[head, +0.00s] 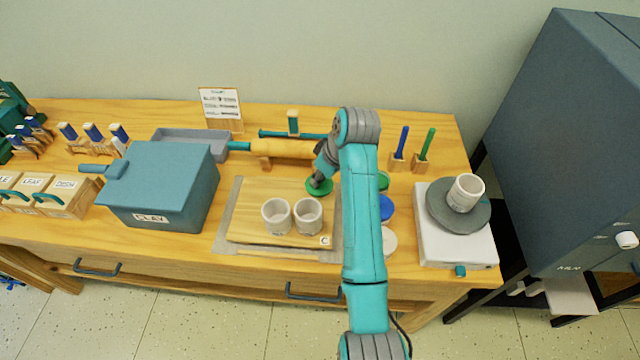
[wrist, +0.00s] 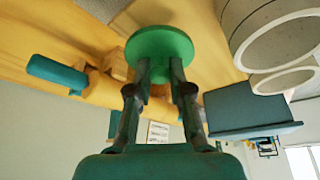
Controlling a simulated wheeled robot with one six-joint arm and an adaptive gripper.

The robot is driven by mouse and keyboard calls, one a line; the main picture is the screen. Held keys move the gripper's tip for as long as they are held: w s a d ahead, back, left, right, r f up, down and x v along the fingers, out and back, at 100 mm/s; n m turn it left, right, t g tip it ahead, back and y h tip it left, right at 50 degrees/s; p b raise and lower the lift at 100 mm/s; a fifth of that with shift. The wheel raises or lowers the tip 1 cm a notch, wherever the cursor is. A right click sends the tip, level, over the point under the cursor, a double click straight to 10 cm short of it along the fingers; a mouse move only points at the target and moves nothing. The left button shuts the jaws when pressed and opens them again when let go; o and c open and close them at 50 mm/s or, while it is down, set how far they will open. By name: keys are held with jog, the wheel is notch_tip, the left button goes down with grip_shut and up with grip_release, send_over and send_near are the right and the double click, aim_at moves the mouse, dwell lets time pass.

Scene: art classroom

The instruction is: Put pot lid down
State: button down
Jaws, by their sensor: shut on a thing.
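My gripper (head: 319,179) is shut on a round green lid (head: 318,188) over the back right part of the wooden board (head: 255,195). In the wrist view the lid (wrist: 160,43) sits flat across the tips of both fingers (wrist: 160,72). I cannot tell whether the lid touches the board or hangs just above it. Two pale cups, the left one (head: 276,216) and the right one (head: 308,215), stand on the board in front of the lid. Their rims show at the right of the wrist view.
A rolling pin (head: 285,149) lies behind the board. A blue clay box (head: 160,188) stands left. Right of my arm are a green disc (head: 383,181), a blue disc (head: 386,208) and a white disc (head: 389,241). A wheel (head: 440,222) carries another cup (head: 466,192).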

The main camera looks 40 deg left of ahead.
aim_at(321, 185)
jog(key=shift+f, duration=1.65)
jog(key=shift+f, duration=0.1)
jog(key=c, duration=1.1)
grip_release()
jog(key=shift+o, duration=0.2)
